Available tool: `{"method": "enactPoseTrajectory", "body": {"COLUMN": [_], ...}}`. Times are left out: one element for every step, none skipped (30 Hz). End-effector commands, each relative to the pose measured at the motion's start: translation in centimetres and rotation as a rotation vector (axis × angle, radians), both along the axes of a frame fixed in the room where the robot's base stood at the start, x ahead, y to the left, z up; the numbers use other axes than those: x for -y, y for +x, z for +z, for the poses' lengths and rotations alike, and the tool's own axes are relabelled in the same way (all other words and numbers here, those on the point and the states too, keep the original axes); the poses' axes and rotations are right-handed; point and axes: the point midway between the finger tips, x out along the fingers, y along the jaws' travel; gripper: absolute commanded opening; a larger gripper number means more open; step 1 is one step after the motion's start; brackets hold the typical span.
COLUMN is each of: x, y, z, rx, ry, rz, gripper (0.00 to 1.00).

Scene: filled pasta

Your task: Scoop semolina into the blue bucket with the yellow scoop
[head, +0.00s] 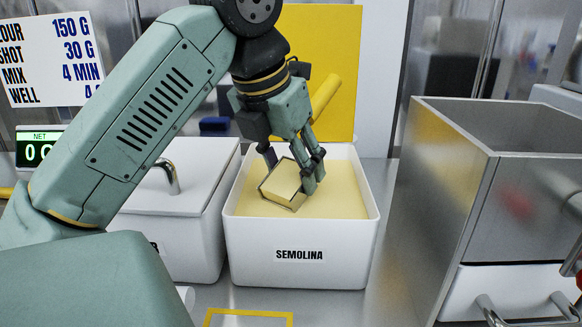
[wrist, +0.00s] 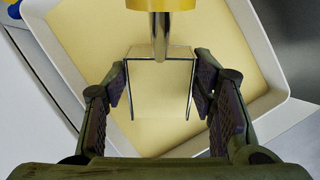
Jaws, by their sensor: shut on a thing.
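The white tub labelled SEMOLINA (head: 299,270) stands open in the middle of the head view, with pale yellow semolina (head: 331,201) inside. The scoop has a yellow handle (head: 325,94) and a box-shaped metal pan (head: 282,186). It is tilted, handle up and pan low at the semolina surface. My gripper (head: 293,171) is over the tub, shut on the scoop. In the wrist view its fingers (wrist: 160,92) flank the pan, with the handle (wrist: 160,4) beyond. The blue bucket is not clearly seen; a small blue thing (head: 214,124) shows behind.
A lidded white tub (head: 190,245) stands close on the left, with a scale display (head: 36,147) beyond. A tall metal box (head: 440,200) stands on the right. A yellow panel (head: 318,60) rises behind the semolina. A yellow outline (head: 248,313) marks the counter in front.

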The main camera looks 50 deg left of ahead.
Motion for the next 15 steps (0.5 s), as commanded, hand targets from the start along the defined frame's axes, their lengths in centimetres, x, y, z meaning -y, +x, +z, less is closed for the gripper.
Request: {"method": "enactPoseTrajectory", "body": {"x": [0.0,0.0,0.0,0.0,0.0,0.0,0.0,0.0,0.0,0.0,0.0,0.0,0.0,0.0,0.0], "y": [0.0,0.0,0.0,0.0,0.0,0.0,0.0,0.0,0.0,0.0,0.0,0.0,0.0,0.0,0.0], "z": [0.8,1.1,1.4,1.6,1.9,2.2,2.4,2.7,3.0,3.2,3.5,3.8,4.0,4.3,4.6], "rx": [0.001,0.001,0.001,0.001,0.001,0.001,0.001,0.001,0.001,0.001,0.001,0.001,0.001,0.001,0.001], "ry": [0.0,0.0,0.0,0.0,0.0,0.0,0.0,0.0,0.0,0.0,0.001,0.001,0.001,0.001,0.001], "rz": [0.0,0.0,0.0,0.0,0.0,0.0,0.0,0.0,0.0,0.0,-0.001,-0.001,-0.001,-0.001,-0.001], "gripper": [0.23,0.23,0.23,0.23,0.23,0.23,0.23,0.23,0.23,0.23,0.23,0.23,0.23,0.23,0.23]}}
